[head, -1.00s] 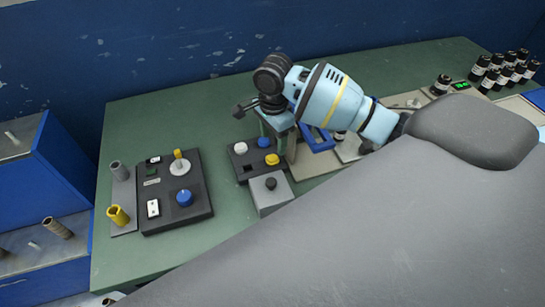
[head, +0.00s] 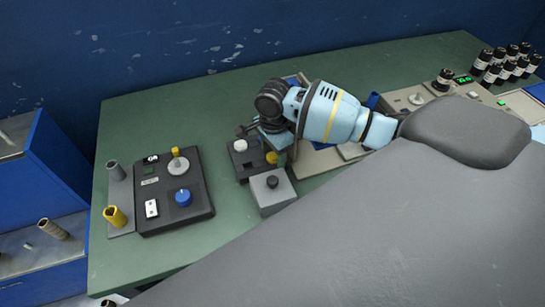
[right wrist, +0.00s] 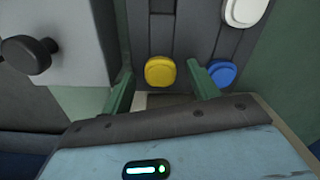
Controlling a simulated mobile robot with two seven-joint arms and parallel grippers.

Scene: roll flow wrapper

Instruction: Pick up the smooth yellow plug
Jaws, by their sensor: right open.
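The smooth yellow plug (head: 271,157) sits in a dark block (head: 246,168) on the green table, partly covered by my right gripper in the head view. In the right wrist view the yellow plug (right wrist: 160,71) shows as a round cap between the two green fingers. My right gripper (head: 274,141) is open and empty, over the block's right side. In the right wrist view its fingers (right wrist: 159,76) stand one on each side of the plug; I cannot tell whether they touch it. My left gripper is not in view.
A white plug (head: 240,145) and a blue plug (right wrist: 222,73) share the block. A grey box with a dark knob (head: 272,182) stands close in front. A control panel with a blue knob (head: 183,198) lies left. Bottles (head: 497,70) stand far right.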

